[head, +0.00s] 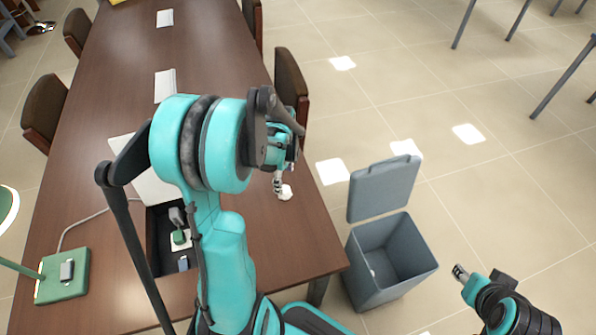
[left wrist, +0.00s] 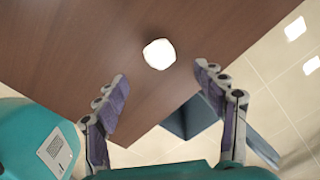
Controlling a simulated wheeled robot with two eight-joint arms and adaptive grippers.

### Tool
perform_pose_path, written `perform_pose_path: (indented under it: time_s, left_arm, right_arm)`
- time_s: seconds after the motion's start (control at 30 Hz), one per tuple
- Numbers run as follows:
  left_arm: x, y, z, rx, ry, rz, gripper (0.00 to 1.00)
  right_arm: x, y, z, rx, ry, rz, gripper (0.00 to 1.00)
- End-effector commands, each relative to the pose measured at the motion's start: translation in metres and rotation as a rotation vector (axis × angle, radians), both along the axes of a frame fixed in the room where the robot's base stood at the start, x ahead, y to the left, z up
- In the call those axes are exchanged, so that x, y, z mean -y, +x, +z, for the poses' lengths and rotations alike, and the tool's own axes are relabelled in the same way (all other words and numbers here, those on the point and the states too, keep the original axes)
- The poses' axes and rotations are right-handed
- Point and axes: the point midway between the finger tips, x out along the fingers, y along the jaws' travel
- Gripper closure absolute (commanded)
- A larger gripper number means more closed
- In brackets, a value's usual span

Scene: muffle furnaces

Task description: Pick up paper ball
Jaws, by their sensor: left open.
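A small white paper ball (head: 285,192) lies on the brown wooden table near its right edge. It also shows in the left wrist view (left wrist: 159,54), ahead of the fingertips and between their lines. My left gripper (head: 278,184) is close beside the ball in the head view, partly hidden by my own arm. In the left wrist view its two fingers (left wrist: 161,80) are spread wide with nothing between them. My right gripper (head: 461,272) is at the lower right, away from the table, and its fingers are too small to judge.
A grey bin (head: 385,292) with its lid raised stands on the floor right of the table (head: 215,75). A green lamp base (head: 62,276) and an open compartment (head: 160,262) are on the left. Chairs (head: 290,85) flank the table. Papers lie farther along it.

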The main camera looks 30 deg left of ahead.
Motion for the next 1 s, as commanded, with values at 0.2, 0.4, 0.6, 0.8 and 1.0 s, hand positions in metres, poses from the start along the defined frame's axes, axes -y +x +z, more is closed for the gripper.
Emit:
perform_pose_path:
  time_s: [0.2,0.4,0.6,0.8,1.0]
  left_arm:
    - [-0.003,0.0,-0.024,-0.01,-0.005,-0.027,0.3]
    - [-0.003,0.0,-0.042,-0.009,-0.004,-0.026,0.3]
    - [-0.004,-0.001,-0.074,-0.008,-0.004,-0.025,0.3]
    - [-0.004,-0.001,-0.082,-0.008,-0.004,-0.025,0.3]
    - [-0.004,-0.001,-0.081,-0.008,-0.004,-0.025,0.51]
  right_arm:
    - [0.0,-0.001,-0.009,-0.001,0.0,0.0,0.6]
    - [0.0,0.0,-0.018,-0.001,0.0,0.0,0.6]
    - [0.0,-0.001,-0.035,0.0,0.0,0.0,0.6]
    - [0.0,0.0,-0.037,0.0,0.0,0.0,0.6]
    - [0.0,0.0,-0.036,0.0,0.0,0.0,0.6]
